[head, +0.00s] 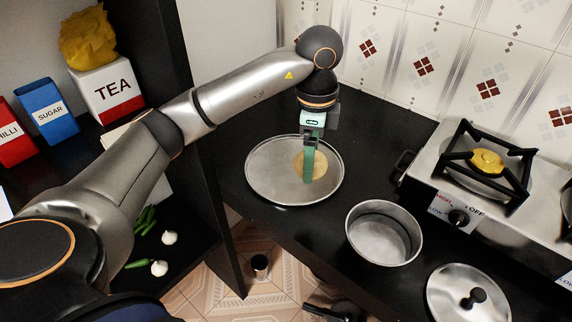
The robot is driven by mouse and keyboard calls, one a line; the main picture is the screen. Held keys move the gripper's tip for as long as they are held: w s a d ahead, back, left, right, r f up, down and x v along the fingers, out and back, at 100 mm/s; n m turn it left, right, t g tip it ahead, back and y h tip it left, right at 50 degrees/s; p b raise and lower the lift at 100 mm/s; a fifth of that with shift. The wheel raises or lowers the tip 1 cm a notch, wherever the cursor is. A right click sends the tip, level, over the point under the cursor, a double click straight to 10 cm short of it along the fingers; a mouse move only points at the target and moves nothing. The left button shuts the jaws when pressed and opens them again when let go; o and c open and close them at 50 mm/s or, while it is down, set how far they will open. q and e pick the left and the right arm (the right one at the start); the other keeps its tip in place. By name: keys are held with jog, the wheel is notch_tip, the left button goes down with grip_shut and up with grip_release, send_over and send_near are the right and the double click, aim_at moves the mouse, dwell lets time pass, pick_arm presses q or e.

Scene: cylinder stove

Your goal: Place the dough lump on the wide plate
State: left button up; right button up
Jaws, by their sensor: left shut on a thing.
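The dough lump (299,161) is a pale tan round piece, seen over the right half of the wide plate. The wide plate (268,181) is a round grey metal plate on the black counter. My left gripper (309,180) points down over the plate and is shut on the dough lump. Its green finger covers the middle of the lump. I cannot tell whether the lump touches the plate. My right gripper is not in view.
A metal pot (383,234) stands right of the plate, with a lid (468,297) nearer the front. A gas stove (468,206) stands at the right. A black divider (208,190) and a shelf with TEA (106,90) and SUGAR (47,111) boxes are at the left.

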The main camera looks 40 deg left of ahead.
pick_arm(q)
jog(key=shift+w+a, duration=0.25)
jog(key=shift+a, duration=0.2)
jog(key=w+a+f+b, duration=0.2)
jog(key=w+a+f, duration=0.6)
jog(key=w+a, duration=0.1)
jog(key=shift+f, duration=0.35)
jog(key=shift+w+a+f, duration=0.25)
jog(key=shift+f, duration=0.3)
jog(key=shift+f+b, duration=0.3)
jog(key=shift+f, duration=1.25)
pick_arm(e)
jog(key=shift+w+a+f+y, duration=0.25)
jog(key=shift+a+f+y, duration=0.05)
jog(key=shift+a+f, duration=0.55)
pick_arm(q)
jog(key=shift+f, duration=0.15)
jog(key=o, duration=1.3)
jog(key=shift+c, duration=0.2)
